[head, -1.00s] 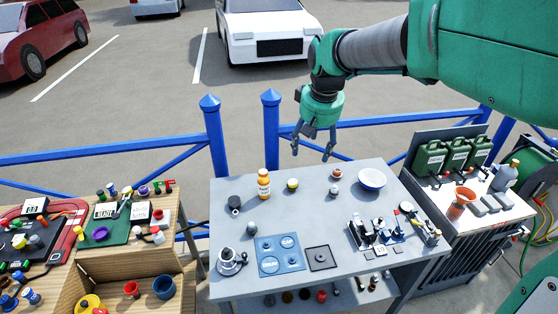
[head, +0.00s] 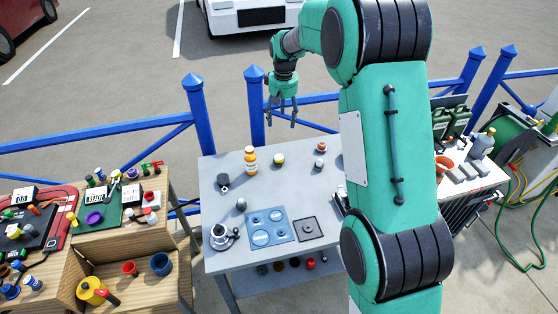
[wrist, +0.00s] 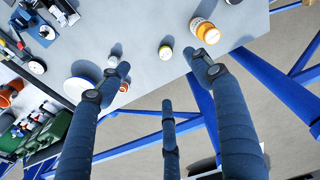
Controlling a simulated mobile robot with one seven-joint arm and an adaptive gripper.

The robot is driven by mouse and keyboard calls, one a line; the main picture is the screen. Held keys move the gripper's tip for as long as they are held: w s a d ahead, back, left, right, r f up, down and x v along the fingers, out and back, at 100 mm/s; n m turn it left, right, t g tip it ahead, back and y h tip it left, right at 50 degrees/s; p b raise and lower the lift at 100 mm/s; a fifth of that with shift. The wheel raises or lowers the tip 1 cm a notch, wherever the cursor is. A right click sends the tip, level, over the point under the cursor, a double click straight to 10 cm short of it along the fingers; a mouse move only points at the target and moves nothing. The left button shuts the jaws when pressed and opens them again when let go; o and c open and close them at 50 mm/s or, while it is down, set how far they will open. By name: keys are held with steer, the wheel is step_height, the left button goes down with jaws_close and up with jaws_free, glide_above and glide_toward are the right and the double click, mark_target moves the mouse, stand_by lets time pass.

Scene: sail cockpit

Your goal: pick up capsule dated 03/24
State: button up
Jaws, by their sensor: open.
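Several small rounded pieces that may be capsules stand on the grey table; no date is readable. One has a yellow top (head: 278,159) and also shows in the wrist view (wrist: 165,52). A red-and-white one (head: 321,147) stands to its right, with a grey one (head: 320,163) close by. A dark grey one (head: 241,204) is nearer the front. My gripper (head: 282,115) is open and empty, with its fingers spread, beyond the table's back edge. In the wrist view my gripper (wrist: 158,78) has the yellow-topped piece between its outer fingers, further off.
An orange bottle (head: 250,160) stands left of the yellow-topped piece. Blue tray (head: 270,227) and dark square plate (head: 310,229) lie at the front. A white bowl (wrist: 78,90) shows in the wrist view. Blue railings (head: 255,110) run behind. My arm hides the table's right part.

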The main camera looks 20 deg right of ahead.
steer(key=g+p, duration=0.1)
steer(key=p, duration=0.2)
glide_above(279, 157)
step_height(279, 157, down, 17)
steer(key=shift+w+n, duration=0.1)
steer(key=shift+n, duration=0.3)
steer(key=shift+f, duration=0.15)
steer(key=shift+f, duration=4.2)
steer(key=shift+f, duration=0.1)
steer(key=shift+f, duration=2.5)
steer(key=c, duration=1.3)
